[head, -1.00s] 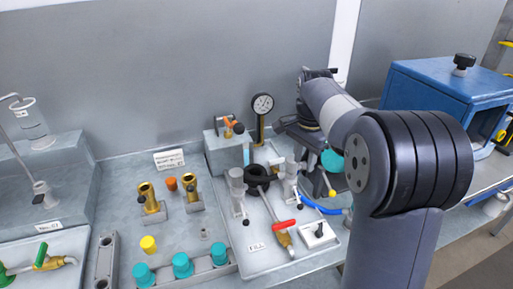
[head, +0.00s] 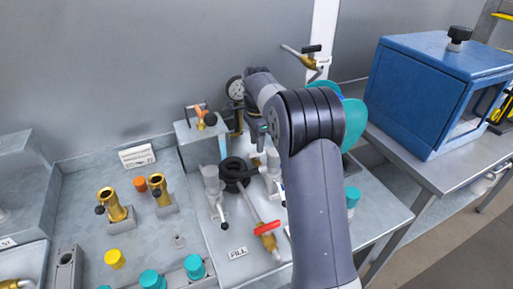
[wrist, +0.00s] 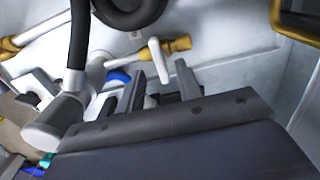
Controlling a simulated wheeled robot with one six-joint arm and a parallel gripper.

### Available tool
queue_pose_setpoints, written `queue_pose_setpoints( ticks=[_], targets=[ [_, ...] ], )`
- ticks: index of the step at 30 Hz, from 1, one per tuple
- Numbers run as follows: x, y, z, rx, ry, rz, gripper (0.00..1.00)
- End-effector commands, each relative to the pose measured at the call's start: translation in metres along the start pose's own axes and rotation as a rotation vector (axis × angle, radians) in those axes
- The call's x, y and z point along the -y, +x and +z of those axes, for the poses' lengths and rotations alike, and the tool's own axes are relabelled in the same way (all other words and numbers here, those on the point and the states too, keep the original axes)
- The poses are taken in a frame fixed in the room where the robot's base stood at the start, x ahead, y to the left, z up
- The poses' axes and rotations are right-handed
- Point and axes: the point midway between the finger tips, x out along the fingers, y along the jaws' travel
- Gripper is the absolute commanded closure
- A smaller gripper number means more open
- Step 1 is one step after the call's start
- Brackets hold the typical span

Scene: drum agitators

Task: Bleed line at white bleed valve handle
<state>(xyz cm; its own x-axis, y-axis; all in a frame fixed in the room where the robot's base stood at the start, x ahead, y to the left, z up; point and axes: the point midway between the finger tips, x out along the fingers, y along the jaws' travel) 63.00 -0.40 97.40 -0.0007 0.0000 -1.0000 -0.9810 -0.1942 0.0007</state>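In the wrist view a white lever handle (wrist: 159,60) stands on a brass-ended valve (wrist: 179,45) on a pale pipe. My gripper (wrist: 160,78) is open, with two dark fingers apart. The handle's lower end shows between the fingertips; I cannot tell whether it is touched or how deep it lies. In the head view my gripper (head: 262,132) is by the panel, beside the pressure gauge (head: 236,88), mostly hidden by my arm. The white handle cannot be made out there.
A red-handled valve (head: 267,229) is at the panel's front, near a "FILL" label (head: 238,253). A black hose (wrist: 78,35) runs close by my gripper in the wrist view. Brass fittings (head: 114,206) stand on the left, and a blue box (head: 425,95) is on the right.

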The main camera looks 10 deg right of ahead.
Motion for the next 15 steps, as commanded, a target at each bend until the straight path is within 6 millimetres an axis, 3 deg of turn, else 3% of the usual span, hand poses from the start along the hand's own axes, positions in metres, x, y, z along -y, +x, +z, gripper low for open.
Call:
queue_pose_setpoints(
  ticks=[6, 15],
  targets=[
    [0.0, 0.024, 0.0, 0.0, -0.001, 0.0, 0.66],
    [0.0, 0.028, 0.0, 0.0, -0.001, -0.001, 0.66]
  ],
)
